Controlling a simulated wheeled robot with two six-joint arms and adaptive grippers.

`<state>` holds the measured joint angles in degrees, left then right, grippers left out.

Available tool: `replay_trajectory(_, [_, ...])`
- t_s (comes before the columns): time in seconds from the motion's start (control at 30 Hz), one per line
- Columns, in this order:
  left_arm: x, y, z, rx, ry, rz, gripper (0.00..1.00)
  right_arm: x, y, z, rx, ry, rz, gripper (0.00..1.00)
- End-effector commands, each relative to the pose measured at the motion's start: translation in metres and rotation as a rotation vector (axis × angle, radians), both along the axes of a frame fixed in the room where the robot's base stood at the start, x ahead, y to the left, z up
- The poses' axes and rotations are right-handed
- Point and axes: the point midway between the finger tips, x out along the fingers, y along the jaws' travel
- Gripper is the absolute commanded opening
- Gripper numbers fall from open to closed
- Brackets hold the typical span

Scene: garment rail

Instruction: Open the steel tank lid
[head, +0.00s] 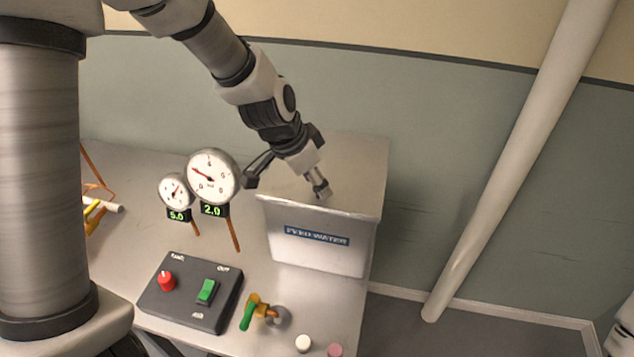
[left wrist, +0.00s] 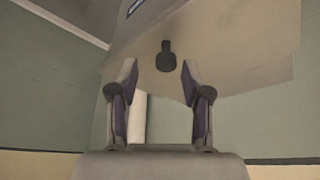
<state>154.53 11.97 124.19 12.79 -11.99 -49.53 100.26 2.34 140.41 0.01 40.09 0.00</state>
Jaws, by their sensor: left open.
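The steel tank (head: 318,252) is a pale box with a blue label reading like "FEED WATER". Its flat lid (head: 350,165) lies on top and looks closed. The lid also fills the upper part of the left wrist view (left wrist: 235,50). A small dark knob or handle (left wrist: 166,56) stands out on it there. My left gripper (head: 288,184) is over the lid, its fingers spread and empty. In the left wrist view the knob shows just beyond the gap between the fingertips (left wrist: 160,78). I cannot tell whether they touch the lid.
Two round gauges (head: 212,176) on stems stand left of the tank. A dark switch box (head: 190,292) and a valve with a green handle (head: 249,313) are in front. A pale pipe (head: 520,165) slants at the right. Bare table (head: 140,230) shows at left.

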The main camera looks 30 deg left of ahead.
Motion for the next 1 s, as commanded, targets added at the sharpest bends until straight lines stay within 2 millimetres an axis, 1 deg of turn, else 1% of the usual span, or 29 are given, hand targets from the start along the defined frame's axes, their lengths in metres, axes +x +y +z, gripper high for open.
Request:
replay_trajectory(0.03, [0.002, -0.001, -0.009, 0.001, 0.002, 0.001, 0.48, 0.000, 0.000, -0.006, 0.000, -0.001, 0.001, 0.40])
replay_trajectory(0.07, [0.002, -0.001, -0.010, 0.000, 0.001, 0.001, 0.48, 0.000, 0.000, -0.006, 0.000, -0.001, 0.001, 0.40])
replay_trajectory(0.3, [0.004, -0.002, -0.011, 0.000, 0.000, 0.000, 0.48, 0.001, 0.000, -0.005, 0.000, -0.001, 0.001, 0.40])
replay_trajectory(0.33, [0.004, -0.002, -0.011, 0.000, 0.000, 0.000, 0.45, 0.000, 0.000, -0.005, 0.000, -0.001, 0.001, 0.40])
replay_trajectory(0.37, [0.004, -0.002, -0.011, 0.000, 0.000, 0.000, 0.34, 0.000, 0.000, -0.005, 0.000, -0.001, 0.001, 0.40])
replay_trajectory(0.4, [0.004, -0.002, -0.011, 0.000, 0.000, 0.000, 0.20, 0.000, 0.000, -0.005, 0.000, -0.001, 0.001, 0.40])
replay_trajectory(0.47, [0.003, -0.002, -0.011, 0.001, 0.001, 0.000, 0.00, 0.000, 0.000, -0.005, 0.000, -0.001, 0.000, 0.40])
replay_trajectory(0.67, [0.003, -0.002, -0.012, 0.000, 0.004, -0.001, 0.00, 0.001, 0.000, -0.005, 0.000, -0.001, 0.001, 0.40])
replay_trajectory(0.77, [0.009, -0.001, -0.012, -0.001, 0.004, 0.000, 0.00, 0.001, 0.000, -0.004, 0.000, -0.001, 0.001, 0.40])
replay_trajectory(0.87, [0.025, 0.003, -0.012, -0.002, 0.004, 0.001, 0.00, 0.000, 0.000, -0.002, 0.000, -0.001, 0.001, 0.40])
replay_trajectory(0.97, [0.051, 0.010, -0.012, -0.001, 0.004, 0.001, 0.00, 0.000, 0.000, 0.000, 0.000, -0.001, 0.001, 0.40])
replay_trajectory(1.0, [0.063, 0.013, -0.013, 0.000, 0.002, 0.001, 0.00, 0.000, 0.000, 0.000, 0.000, -0.001, 0.001, 0.40])
